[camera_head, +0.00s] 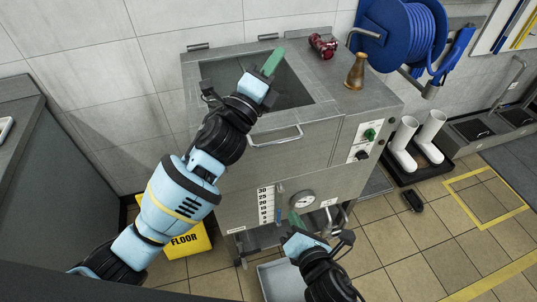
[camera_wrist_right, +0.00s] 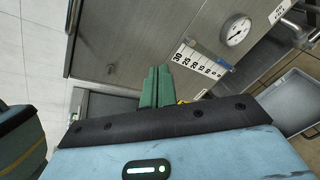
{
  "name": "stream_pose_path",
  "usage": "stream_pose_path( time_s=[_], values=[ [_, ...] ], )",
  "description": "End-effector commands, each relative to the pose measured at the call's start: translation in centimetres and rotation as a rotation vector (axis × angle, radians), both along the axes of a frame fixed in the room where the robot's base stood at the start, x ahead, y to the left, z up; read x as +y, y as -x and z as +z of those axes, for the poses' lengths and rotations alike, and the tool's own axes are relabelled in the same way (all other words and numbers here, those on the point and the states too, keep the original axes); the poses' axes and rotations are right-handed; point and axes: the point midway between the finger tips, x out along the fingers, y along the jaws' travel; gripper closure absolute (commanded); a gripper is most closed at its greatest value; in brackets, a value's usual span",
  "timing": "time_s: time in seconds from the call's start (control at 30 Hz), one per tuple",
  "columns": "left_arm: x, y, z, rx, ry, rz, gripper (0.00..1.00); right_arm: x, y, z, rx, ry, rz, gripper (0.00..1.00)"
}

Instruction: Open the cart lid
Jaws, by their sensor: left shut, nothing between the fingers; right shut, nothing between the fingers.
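The steel cart (camera_head: 290,180) stands against the wall. Its top lid (camera_head: 225,60) looks down flat, with a dark rectangular panel in its middle. Two hinges (camera_head: 198,47) show at the back edge and a bar handle (camera_head: 275,138) at the front edge. My left gripper (camera_head: 272,62) has green fingers, shut and empty, in front of the dark panel in the picture; I cannot tell whether it touches. My right gripper (camera_head: 296,221) is shut and empty, low before the cart's front. In the right wrist view its green fingers (camera_wrist_right: 155,88) point toward the front panel (camera_wrist_right: 130,40).
A blue hose reel (camera_head: 405,30) hangs behind. White boots (camera_head: 402,145) stand on the right. A yellow floor sign (camera_head: 188,240) and a grey bin (camera_head: 280,280) are below.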

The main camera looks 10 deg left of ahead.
Motion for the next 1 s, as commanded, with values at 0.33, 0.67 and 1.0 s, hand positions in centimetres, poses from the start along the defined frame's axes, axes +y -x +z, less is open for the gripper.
stream_pose_path(
  time_s=[0.33,0.67,1.0],
  values=[
    [0.0,0.0,0.0,0.0,0.0,0.0,1.0,3.6,-3.2,5.8,-0.383,0.551,0.194,1.0],
    [0.0,0.0,0.0,0.0,0.0,0.0,1.0,4.2,-3.5,6.7,-0.45,0.653,0.218,1.0],
    [0.0,0.0,0.0,0.0,0.0,0.0,1.0,5.5,-6.8,6.3,-0.449,0.651,0.215,1.0]
  ],
)
